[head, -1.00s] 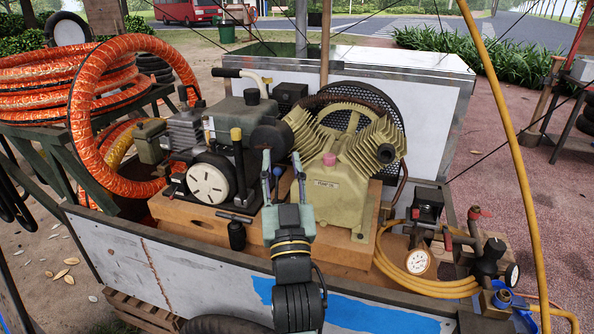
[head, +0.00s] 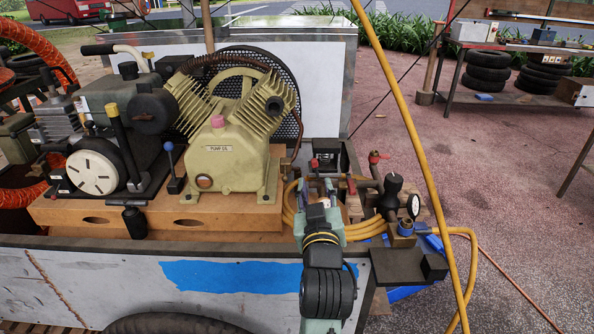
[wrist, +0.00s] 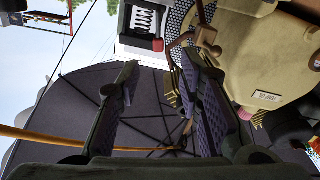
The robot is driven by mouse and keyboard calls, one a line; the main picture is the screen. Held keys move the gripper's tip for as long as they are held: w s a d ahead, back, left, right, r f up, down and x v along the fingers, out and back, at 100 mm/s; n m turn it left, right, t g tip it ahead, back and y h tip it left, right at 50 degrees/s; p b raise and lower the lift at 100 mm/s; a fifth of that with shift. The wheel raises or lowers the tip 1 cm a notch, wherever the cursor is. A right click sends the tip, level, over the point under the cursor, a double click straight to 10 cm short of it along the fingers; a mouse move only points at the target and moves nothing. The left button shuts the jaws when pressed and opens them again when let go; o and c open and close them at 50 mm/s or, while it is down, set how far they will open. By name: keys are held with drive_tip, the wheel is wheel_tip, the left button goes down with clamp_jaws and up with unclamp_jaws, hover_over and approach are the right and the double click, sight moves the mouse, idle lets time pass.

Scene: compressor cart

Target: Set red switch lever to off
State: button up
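My gripper (head: 320,185) is in front of the black switch box (head: 327,157) on the cart's right part. In the wrist view its fingers (wrist: 155,70) stand apart with nothing between them, and the box (wrist: 144,20) shows beyond the tips. A small red lever piece (wrist: 157,45) is at the box's edge there, apart from the fingers. In the head view a small red part (head: 351,186) shows just right of the gripper, and a red valve handle (head: 378,157) stands farther right. I cannot tell from these views which position the switch lever is in.
The cream compressor pump (head: 235,155) is close on the left. A coiled yellow hose (head: 365,230), a gauge (head: 413,206) and a black regulator (head: 392,190) sit on the right. Open paving lies to the right.

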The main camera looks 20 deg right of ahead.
sight(315, 166)
drive_tip(key=p+x, duration=0.2)
drive_tip(key=x, duration=0.8)
drive_tip(key=shift+w+d+f, duration=0.1)
drive_tip(key=shift+w+d, duration=0.1)
drive_tip(key=shift+w, duration=0.15)
clamp_jaws()
